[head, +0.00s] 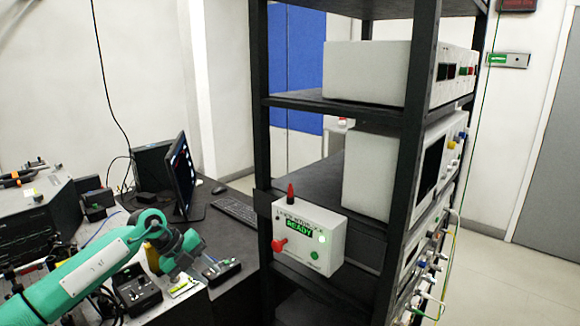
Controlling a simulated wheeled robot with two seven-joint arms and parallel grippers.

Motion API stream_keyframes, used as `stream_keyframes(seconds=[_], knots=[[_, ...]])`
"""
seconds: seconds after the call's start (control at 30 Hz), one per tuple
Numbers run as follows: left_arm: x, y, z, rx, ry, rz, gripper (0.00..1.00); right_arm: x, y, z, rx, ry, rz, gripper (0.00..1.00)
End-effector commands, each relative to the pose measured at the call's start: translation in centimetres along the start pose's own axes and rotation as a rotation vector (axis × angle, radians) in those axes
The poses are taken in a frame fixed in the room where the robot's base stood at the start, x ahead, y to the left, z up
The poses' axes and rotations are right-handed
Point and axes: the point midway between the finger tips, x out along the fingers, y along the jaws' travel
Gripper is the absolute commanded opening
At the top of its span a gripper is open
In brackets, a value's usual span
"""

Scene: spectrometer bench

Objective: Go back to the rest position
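My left arm, teal with a white plate, comes in from the lower left and reaches over the dark bench. My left gripper (184,258) is at its end, above the bench top beside small devices. Its fingers are small and partly hidden by the wrist, so I cannot tell whether they are open or hold anything. My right gripper is not in view.
A black rack (262,160) with instruments stands right of the arm. A white box (310,235) reading READY is fixed to its front. A monitor (180,178), keyboard (237,211) and mouse (219,190) are behind the gripper. Small devices (137,289) crowd the bench near it.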

Motion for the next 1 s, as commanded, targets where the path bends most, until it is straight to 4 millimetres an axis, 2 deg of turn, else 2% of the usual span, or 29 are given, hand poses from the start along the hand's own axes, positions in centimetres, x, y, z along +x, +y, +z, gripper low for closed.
stream_keyframes(seconds=[0.03, 0.1, 0.2, 0.3, 0.4, 0.53, 0.67, 0.77, 0.87, 1.0], knots=[[2.5, -1.6, -2.3, 0.026, 0.047, -0.11, 0.28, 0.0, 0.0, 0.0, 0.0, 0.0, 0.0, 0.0], [4.6, -4.0, -5.1, 0.048, 0.095, -0.271, 0.28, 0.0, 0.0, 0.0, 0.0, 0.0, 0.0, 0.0], [6.3, -7.0, -8.7, 0.041, 0.143, -0.5, 0.28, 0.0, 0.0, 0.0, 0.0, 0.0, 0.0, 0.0], [6.7, -9.5, -11.6, -0.009, 0.167, -0.724, 0.28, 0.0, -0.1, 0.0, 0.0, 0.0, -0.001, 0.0], [6.3, -11.0, -13.6, -0.101, 0.165, -0.933, 0.28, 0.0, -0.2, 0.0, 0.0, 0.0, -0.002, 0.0], [4.9, -11.4, -14.7, -0.275, 0.124, -1.168, 0.28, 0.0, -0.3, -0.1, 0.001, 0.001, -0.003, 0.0], [3.5, -9.8, -14.4, -0.505, 0.04, -1.345, 0.28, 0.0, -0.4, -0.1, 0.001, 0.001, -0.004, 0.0], [3.0, -7.2, -13.8, -0.711, -0.046, -1.431, 0.28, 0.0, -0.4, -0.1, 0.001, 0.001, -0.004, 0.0], [3.0, -3.6, -13.2, -0.934, -0.149, -1.468, 0.28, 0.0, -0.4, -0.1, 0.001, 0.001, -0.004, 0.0], [4.0, 2.9, -13.2, -1.258, -0.304, -1.43, 0.28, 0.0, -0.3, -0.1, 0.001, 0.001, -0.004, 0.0]])
